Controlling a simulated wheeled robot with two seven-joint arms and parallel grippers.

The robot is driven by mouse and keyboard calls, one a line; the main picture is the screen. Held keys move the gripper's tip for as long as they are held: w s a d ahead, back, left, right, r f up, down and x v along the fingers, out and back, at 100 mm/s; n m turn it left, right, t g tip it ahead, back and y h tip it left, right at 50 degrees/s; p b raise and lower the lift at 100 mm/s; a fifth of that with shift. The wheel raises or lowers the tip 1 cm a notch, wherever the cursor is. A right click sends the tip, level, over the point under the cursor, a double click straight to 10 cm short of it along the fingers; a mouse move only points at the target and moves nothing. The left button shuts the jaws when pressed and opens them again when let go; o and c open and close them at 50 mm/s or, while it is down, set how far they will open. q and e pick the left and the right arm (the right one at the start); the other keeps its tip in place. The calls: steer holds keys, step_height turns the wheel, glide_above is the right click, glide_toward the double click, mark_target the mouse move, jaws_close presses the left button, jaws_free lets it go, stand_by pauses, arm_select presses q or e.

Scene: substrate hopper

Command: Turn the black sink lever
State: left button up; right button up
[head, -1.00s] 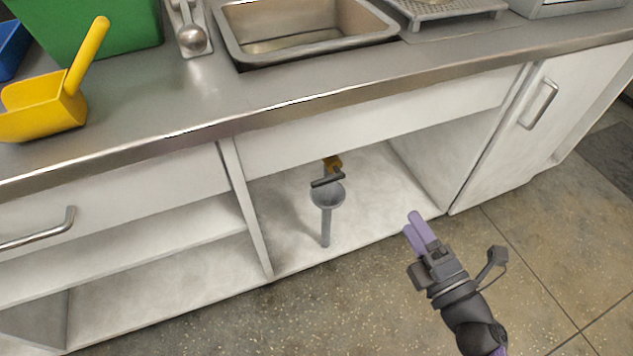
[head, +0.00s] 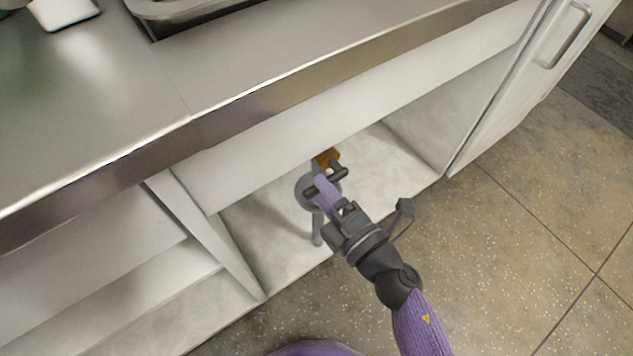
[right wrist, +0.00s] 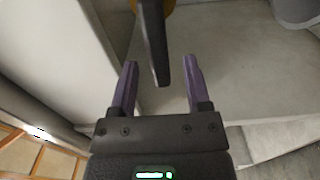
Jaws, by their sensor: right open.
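The black sink lever (head: 338,171) is in the open cabinet under the counter, by an orange-brass valve body (head: 327,157). My right gripper (head: 322,184) is at the lever, and its purple fingers hide the lever's middle in the head view. In the right wrist view the lever (right wrist: 153,45) hangs down between the two open fingers of the gripper (right wrist: 161,62), with a gap visible on each side. Its lower end reaches down between the fingers towards the palm. My left gripper is not in view.
A grey drain funnel (head: 303,203) on a pipe (head: 317,230) stands just below and behind the lever. A cabinet divider (head: 205,225) is on the left, and the counter edge (head: 270,95) overhangs above. The cabinet floor to the right is clear.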

steer(key=shift+x, duration=0.95)
jaws_close()
stand_by(0.3)
stand_by(0.3)
